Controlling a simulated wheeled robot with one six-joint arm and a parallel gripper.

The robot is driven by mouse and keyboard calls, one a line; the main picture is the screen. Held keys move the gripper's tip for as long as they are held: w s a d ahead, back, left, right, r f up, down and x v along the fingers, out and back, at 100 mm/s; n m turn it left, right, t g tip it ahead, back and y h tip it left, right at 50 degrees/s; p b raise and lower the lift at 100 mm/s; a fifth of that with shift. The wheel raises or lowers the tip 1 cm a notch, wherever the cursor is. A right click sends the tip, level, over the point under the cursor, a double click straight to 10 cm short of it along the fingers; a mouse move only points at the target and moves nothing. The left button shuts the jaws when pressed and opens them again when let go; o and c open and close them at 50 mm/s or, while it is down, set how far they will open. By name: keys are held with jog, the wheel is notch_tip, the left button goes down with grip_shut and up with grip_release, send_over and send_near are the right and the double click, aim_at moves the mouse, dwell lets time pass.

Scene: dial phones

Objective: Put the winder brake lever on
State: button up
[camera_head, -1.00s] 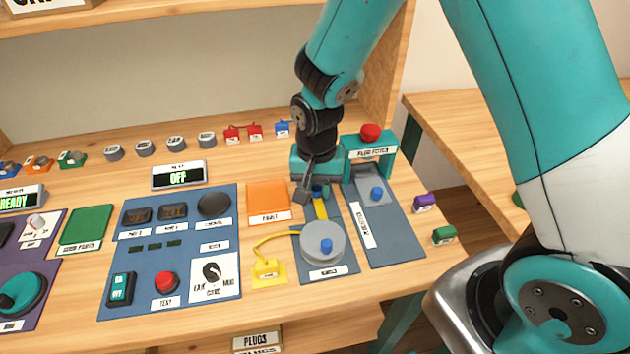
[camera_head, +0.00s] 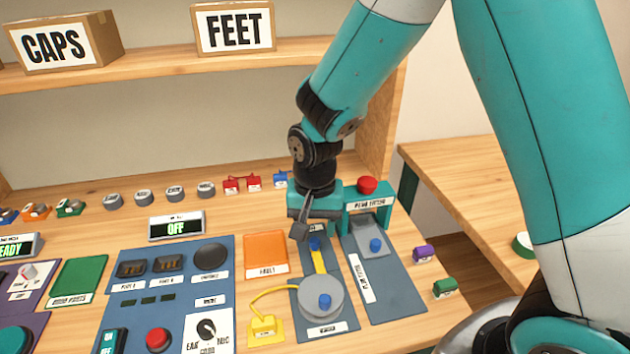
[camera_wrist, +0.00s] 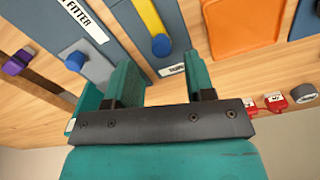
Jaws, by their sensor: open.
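The winder brake lever is a yellow bar (camera_head: 318,262) with a blue knob (camera_head: 315,244) at its far end, on the blue-grey winder panel behind the grey winder disc (camera_head: 321,298). In the wrist view the yellow bar (camera_wrist: 147,16) and its blue knob (camera_wrist: 161,46) show at the top, beyond the fingers. My gripper (camera_head: 304,226) is open and empty, above the panel's far end and apart from the knob. Its two teal fingers straddle a space in the wrist view (camera_wrist: 163,75). A white label (camera_wrist: 172,69) shows between them, partly cut off.
The fitter press (camera_head: 368,203) with a red button stands close to the right of my gripper. An orange fault pad (camera_head: 266,253) lies left of the panel. Red plugs (camera_head: 242,184) sit behind.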

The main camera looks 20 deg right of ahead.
aim_at(315, 242)
notch_tip(315, 242, up, 13)
dwell(0.6)
jog(key=s+a+r+n+y+p, duration=0.1)
jog(key=s+a+r+n+y, duration=0.1)
jog(key=s+n, duration=0.4)
jog(key=s+a+r+n+y+p, duration=0.1)
jog(key=s+r+n, duration=0.3)
jog(key=s, duration=0.8)
jog(key=shift+s+a+n+y, duration=0.4)
jog(key=shift+a+n+y, duration=0.2)
jog(key=shift+n, duration=0.6)
